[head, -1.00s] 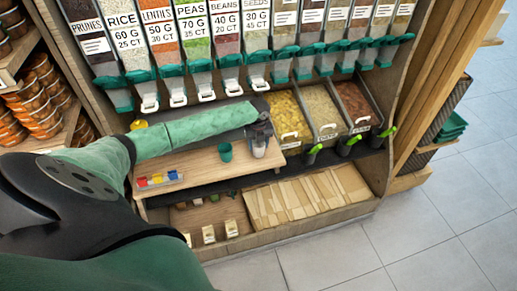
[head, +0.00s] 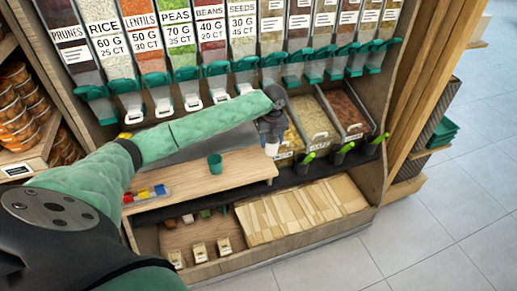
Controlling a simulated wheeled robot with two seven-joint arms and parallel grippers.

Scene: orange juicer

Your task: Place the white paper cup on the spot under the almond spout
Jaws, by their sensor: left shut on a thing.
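The white paper cup (head: 271,149) shows as a small pale shape just below my left gripper (head: 271,135), near the right end of the wooden shelf board (head: 190,178). My left gripper is shut on the cup; its fingers are dark and small here, and the cup is mostly hidden by them. I cannot tell if the cup touches the board. Dispensers with teal spouts hang above. I can read prunes, rice, lentils, peas, beans and seeds; the other labels are too small, so I cannot tell which spout is almond. My right gripper is not in view.
A teal cup (head: 215,163) stands on the board left of my gripper. A tray of coloured blocks (head: 146,194) is at its left. Open bins with scoops, including an oat-coloured bin (head: 312,122), lie to the right. Paper bags (head: 300,208) fill the lower shelf.

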